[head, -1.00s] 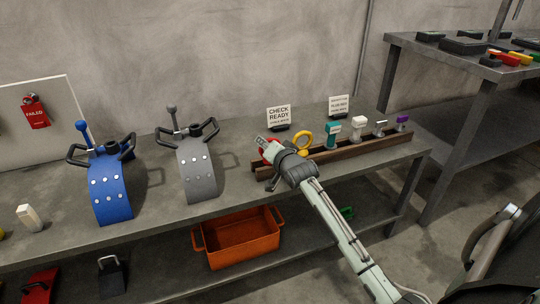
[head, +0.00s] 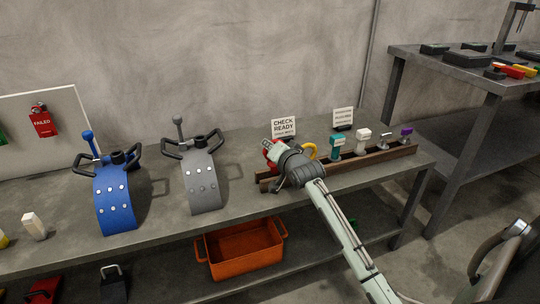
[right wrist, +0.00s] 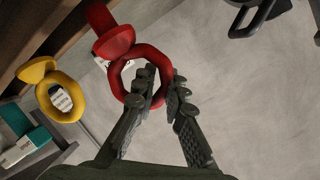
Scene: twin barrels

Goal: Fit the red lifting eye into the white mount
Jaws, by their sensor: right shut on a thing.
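The red lifting eye (right wrist: 142,55) is a ring with a collar and a stem; in the head view, part of it (head: 268,158) shows at the left end of the dark rail. My right gripper (right wrist: 160,90) is shut on its ring; the gripper (head: 273,151) hides most of it in the head view. I cannot tell whether the stem still sits in the rail. A white block (head: 34,227) stands at the bench's left front and another white-topped piece (head: 363,135) on the rail. Which is the white mount is unclear. My left gripper is not in view.
A yellow lifting eye (right wrist: 60,95) stands close beside the red one. The rail (head: 400,156) also holds teal, grey and purple pieces. Blue (head: 115,205) and grey (head: 203,190) curved bodies with handles stand on the bench. An orange crate (head: 240,250) sits below.

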